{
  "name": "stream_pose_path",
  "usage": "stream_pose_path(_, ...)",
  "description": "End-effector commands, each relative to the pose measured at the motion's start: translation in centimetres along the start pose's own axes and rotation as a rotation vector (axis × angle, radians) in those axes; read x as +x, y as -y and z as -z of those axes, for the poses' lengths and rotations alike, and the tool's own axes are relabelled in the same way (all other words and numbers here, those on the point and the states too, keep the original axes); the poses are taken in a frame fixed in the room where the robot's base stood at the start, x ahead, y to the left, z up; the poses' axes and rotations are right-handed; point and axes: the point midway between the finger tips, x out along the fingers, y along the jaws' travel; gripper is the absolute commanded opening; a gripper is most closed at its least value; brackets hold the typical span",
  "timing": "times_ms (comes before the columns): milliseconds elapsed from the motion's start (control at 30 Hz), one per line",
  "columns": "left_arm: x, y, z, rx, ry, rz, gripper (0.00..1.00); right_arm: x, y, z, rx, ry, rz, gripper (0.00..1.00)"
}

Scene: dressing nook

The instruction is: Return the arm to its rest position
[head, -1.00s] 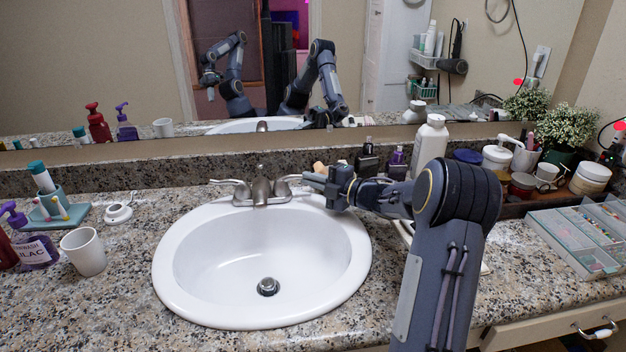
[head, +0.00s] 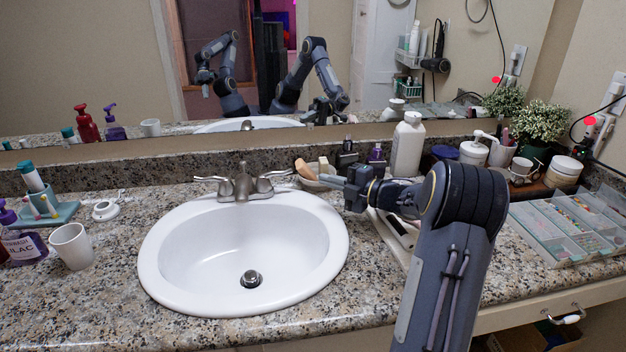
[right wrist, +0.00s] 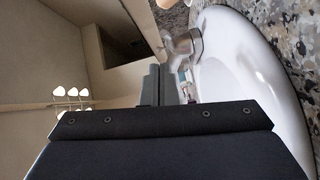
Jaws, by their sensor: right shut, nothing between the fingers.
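My right gripper (head: 338,183) is shut and empty. It points left, above the counter between the sink (head: 165,232) and the white bottle (head: 407,148), in front of a small dish holding a brown item (head: 305,169). In the right wrist view its closed fingers (right wrist: 158,84) point toward the faucet (right wrist: 183,48), with the sink rim at the right.
A white cup (head: 72,246) and a purple bottle (head: 24,242) stand at the left. A clear organizer box (head: 545,245) and a potted plant (head: 541,122) are at the right. A pale tray (head: 388,238) lies partly behind my right arm. The front left counter is clear.

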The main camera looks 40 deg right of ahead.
Motion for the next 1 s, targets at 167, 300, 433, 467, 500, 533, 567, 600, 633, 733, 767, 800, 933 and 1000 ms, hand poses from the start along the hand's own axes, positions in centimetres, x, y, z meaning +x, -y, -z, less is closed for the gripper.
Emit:
stream_pose_path(167, -0.1, 0.0, 0.0, 0.0, 0.0, 0.0, 0.0, -0.9, -0.1, -0.4, 0.0, -0.001, 0.0, 0.0)
stream_pose_path(300, -0.1, 0.0, 0.0, 0.0, 0.0, 0.0, 0.0, -1.0, -0.1, -0.5, 0.001, -0.002, 0.001, 0.0)
stream_pose_path(433, -0.1, 0.0, 0.0, 0.0, 0.0, 0.0, 0.0, -0.8, -0.8, -0.3, 0.01, 0.02, -0.012, 0.0)
stream_pose_path(467, -0.1, 0.0, 0.0, 0.0, 0.0, 0.0, 0.0, -0.7, -1.4, -0.2, 0.019, 0.04, -0.021, 0.0)
stream_pose_path(500, -0.1, 0.0, 0.0, 0.0, 0.0, 0.0, 0.0, -0.5, -2.4, -0.1, 0.038, 0.078, -0.04, 0.0)
stream_pose_path(533, -0.1, 0.0, 0.0, 0.0, 0.0, 0.0, 0.0, -0.4, -3.4, 0.0, 0.061, 0.117, -0.058, 0.0)
stream_pose_path(567, -0.1, 0.0, 0.0, 0.0, 0.0, 0.0, 0.0, -0.3, -4.4, 0.2, 0.092, 0.16, -0.079, 0.0)
stream_pose_path(600, -0.1, 0.0, 0.0, 0.0, 0.0, 0.0, 0.0, -0.4, -5.9, 0.6, 0.146, 0.229, -0.11, 0.0)
stream_pose_path(633, -0.1, 0.0, 0.0, 0.0, 0.0, 0.0, 0.0, -0.6, -6.9, 1.0, 0.2, 0.284, -0.136, 0.0)
stream_pose_path(733, -0.1, 0.0, 0.0, 0.0, 0.0, 0.0, 0.0, -2.1, -8.8, 3.0, 0.435, 0.466, -0.2, 0.0)
stream_pose_path(767, -0.1, 0.0, 0.0, 0.0, 0.0, 0.0, 0.0, -2.8, -8.8, 3.8, 0.517, 0.516, -0.21, 0.0)
stream_pose_path(800, -0.1, 0.0, 0.0, 0.0, 0.0, 0.0, 0.0, -3.7, -8.4, 5.1, 0.631, 0.575, -0.214, 0.0)
stream_pose_path(933, -0.1, 0.0, 0.0, 0.0, 0.0, 0.0, 0.0, -6.9, -4.2, 11.3, 1.029, 0.73, -0.15, 0.0)
stream_pose_path(1000, -0.1, 0.0, 0.0, 0.0, 0.0, 0.0, 0.0, -8.6, -1.0, 15.2, 1.224, 0.789, -0.071, 0.0)
